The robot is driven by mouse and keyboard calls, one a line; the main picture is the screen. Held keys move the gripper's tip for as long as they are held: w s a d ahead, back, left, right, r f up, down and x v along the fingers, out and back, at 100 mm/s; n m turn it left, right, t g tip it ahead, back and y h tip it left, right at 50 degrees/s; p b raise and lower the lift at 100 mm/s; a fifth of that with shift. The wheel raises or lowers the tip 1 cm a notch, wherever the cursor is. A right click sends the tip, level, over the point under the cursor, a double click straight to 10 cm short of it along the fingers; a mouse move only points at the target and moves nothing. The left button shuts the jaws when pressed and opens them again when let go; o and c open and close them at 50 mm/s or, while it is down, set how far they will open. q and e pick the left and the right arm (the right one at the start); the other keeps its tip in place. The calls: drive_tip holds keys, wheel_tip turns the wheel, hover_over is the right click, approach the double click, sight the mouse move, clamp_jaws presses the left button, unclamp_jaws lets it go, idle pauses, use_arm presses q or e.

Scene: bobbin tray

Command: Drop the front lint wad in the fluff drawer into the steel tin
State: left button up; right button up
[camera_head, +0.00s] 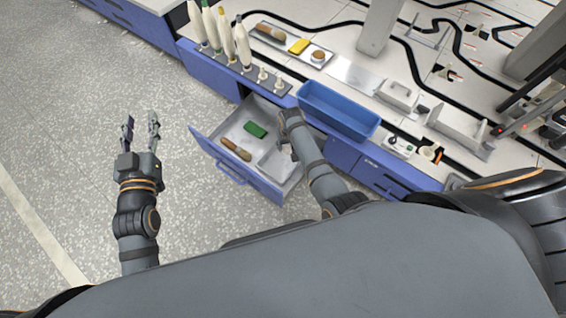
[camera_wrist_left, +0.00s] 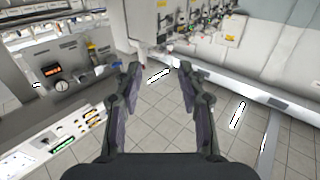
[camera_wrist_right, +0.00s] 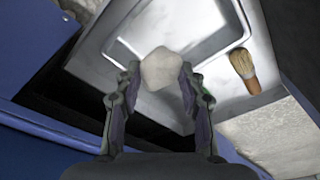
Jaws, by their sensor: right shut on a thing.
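A pale lint wad (camera_wrist_right: 161,68) sits between the fingertips of my right gripper (camera_wrist_right: 160,80), which is shut on it. In the right wrist view, the wad appears in front of the shallow steel tin (camera_wrist_right: 190,35), with air around it. In the head view, the tin (camera_head: 272,165) lies in the right part of the open fluff drawer (camera_head: 200,140), and my right arm reaches over the drawer. The arm partly hides the tin there. My left gripper (camera_head: 141,122) is open and empty over the floor, left of the drawer.
In the drawer lie a green block (camera_head: 255,129) and a brush (camera_head: 236,149), also seen in the right wrist view (camera_wrist_right: 243,70). A blue bin (camera_head: 338,110) stands on the worktop beside my right arm. Bobbins (camera_head: 226,35) stand behind the drawer. The floor at left is clear.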

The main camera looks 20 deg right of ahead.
use_arm(q)
wheel_tip(320, 180, up, 8)
drive_tip(key=t, duration=0.3)
drive_tip(key=shift+s+r+t+b, duration=0.15)
drive_tip(key=shift+r+t+b, duration=0.05)
drive_tip(key=shift+t+b, duration=0.2)
use_arm(e)
drive_tip(key=shift+f, duration=0.4)
drive_tip(key=o, duration=0.8)
use_arm(q)
drive_tip(key=shift+r, duration=0.1)
use_arm(e)
drive_tip(key=shift+r, duration=0.1)
